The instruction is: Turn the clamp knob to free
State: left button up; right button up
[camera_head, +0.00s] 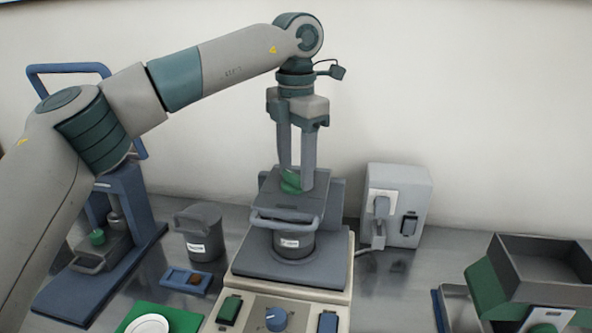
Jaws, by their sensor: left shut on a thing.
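The green clamp knob (291,182) sits on top of the dark grey clamp plate (292,201) of the machine. My left gripper (295,178) comes down on it from above, with its fingers pointing straight down. The fingers are shut on the knob and hide part of it. Below the plate, a dark labelled pot (293,243) stands on the machine's grey platform. The cream machine base (262,298) has a blue dial (276,318) on its front. My right gripper is not in view.
A grey labelled mug (201,230) and a small blue tray (188,281) stand left of the machine. A blue press frame (110,240) is farther left. A grey socket box (397,205) stands behind on the right. A dark open-topped bin (545,288) is at the far right.

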pick_arm(q)
jog(key=shift+n, duration=0.5)
jog(key=n+b, duration=0.1)
jog(key=n, duration=0.2)
jog(key=shift+w+n, duration=0.1)
jog(key=shift+n, duration=0.2)
jog(key=n+b, duration=0.1)
jog(key=n, duration=0.2)
jog(key=shift+a+n, duration=0.15)
jog(key=shift+n, duration=0.25)
jog(key=n+b, duration=0.1)
jog(key=n, duration=0.2)
jog(key=shift+b, duration=0.3)
jog(key=shift+a+n+b, duration=0.15)
jog(key=shift+n+b, duration=0.3)
jog(key=shift+n, duration=1.25)
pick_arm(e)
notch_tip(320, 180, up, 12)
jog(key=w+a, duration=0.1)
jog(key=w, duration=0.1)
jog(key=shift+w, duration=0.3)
